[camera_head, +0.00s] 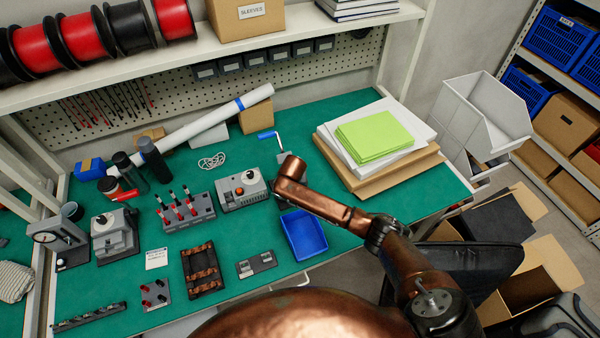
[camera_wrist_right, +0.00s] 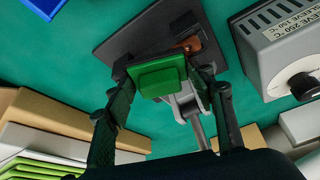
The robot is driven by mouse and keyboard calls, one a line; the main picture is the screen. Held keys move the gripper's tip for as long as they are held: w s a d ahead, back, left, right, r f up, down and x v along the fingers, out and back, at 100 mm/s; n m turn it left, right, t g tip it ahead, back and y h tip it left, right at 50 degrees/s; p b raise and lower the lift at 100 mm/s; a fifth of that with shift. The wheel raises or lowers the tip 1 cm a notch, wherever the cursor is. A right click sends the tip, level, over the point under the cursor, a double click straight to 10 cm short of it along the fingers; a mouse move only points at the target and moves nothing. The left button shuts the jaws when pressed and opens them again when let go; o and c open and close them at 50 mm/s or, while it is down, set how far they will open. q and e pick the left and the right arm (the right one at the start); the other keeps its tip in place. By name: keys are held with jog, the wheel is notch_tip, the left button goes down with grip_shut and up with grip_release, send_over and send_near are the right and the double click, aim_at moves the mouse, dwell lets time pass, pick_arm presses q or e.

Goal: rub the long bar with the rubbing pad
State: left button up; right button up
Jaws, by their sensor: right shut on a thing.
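In the right wrist view, my right gripper (camera_wrist_right: 164,74) is shut on a green block (camera_wrist_right: 160,78), which looks like the rubbing pad. The pad is in front of a dark plate (camera_wrist_right: 128,38) with a grey clamp. A short stretch of copper (camera_wrist_right: 190,44) shows just behind the pad; it may be part of the long bar, mostly hidden. I cannot tell whether pad and copper touch. In the head view, my right arm covers the gripper and pad; a blue-handled clamp (camera_head: 267,135) stands beyond it. My left gripper is not in view.
A blue tray (camera_head: 304,234) lies beside my right arm, and a grey box with a dial (camera_head: 241,190) stands left of it. Copper bars sit in a black rack (camera_head: 202,269). Boards and green sheets (camera_head: 373,139) are stacked at the right. Shelves edge the back.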

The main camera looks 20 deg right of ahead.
jog(key=a+b, duration=0.1)
jog(key=a, duration=0.2)
jog(key=shift+a+f, duration=0.1)
jog(key=shift+s, duration=0.1)
jog(key=shift+d+r+p, duration=0.2)
jog(key=shift+d+p, duration=0.2)
jog(key=shift+d, duration=0.45)
jog(key=shift+d+p, duration=0.9)
jog(key=shift+d, duration=1.4)
jog(key=shift+a, duration=0.1)
jog(key=shift+a+p, duration=1.2)
jog(key=shift+a, duration=1.9)
jog(key=shift+d, duration=0.1)
jog(key=shift+d+f+p, duration=0.1)
jog(key=shift+d+p, duration=1.05)
jog(key=shift+d, duration=1.95)
jog(key=shift+w+d+r+p, duration=0.1)
jog(key=shift+w+r+p, duration=0.1)
jog(key=shift+r+p, duration=0.65)
jog(key=shift+r, duration=0.45)
notch_tip(320, 180, up, 6)
jog(key=p, duration=0.6)
jog(key=shift+f, duration=0.2)
